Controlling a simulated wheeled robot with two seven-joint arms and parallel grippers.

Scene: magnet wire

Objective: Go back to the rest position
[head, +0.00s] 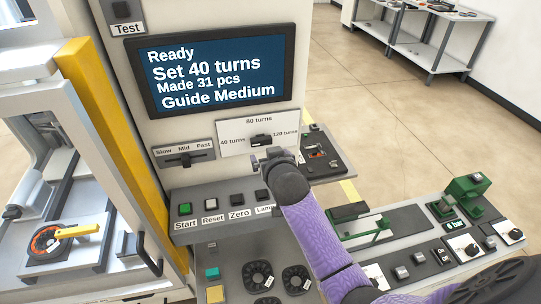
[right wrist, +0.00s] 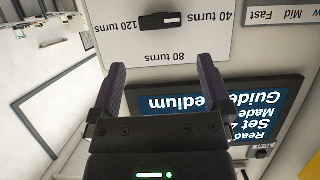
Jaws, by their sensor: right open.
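My right arm, in a purple sleeve, reaches in from the lower right in the head view. Its gripper (head: 266,157) is in front of the turns panel (head: 233,143), just below the black selector knob (head: 261,139). In the right wrist view the gripper (right wrist: 163,70) is open, with nothing between its two fingers. There the knob (right wrist: 161,20) sits beyond the fingertips, apart from them, its white mark on the side of the "40 turns" label. The screen (head: 213,70) reads Ready, Set 40 turns, Made 31 pcs, Guide Medium. My left gripper is not in view.
The Slow/Mid/Fast slider (head: 184,160) is left of the turns panel. Start (head: 184,208), Reset and Zero buttons sit on the ledge below. A yellow post (head: 112,140) stands left. Black fans (head: 257,275) and a green-handled fixture (head: 370,228) lie low in front.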

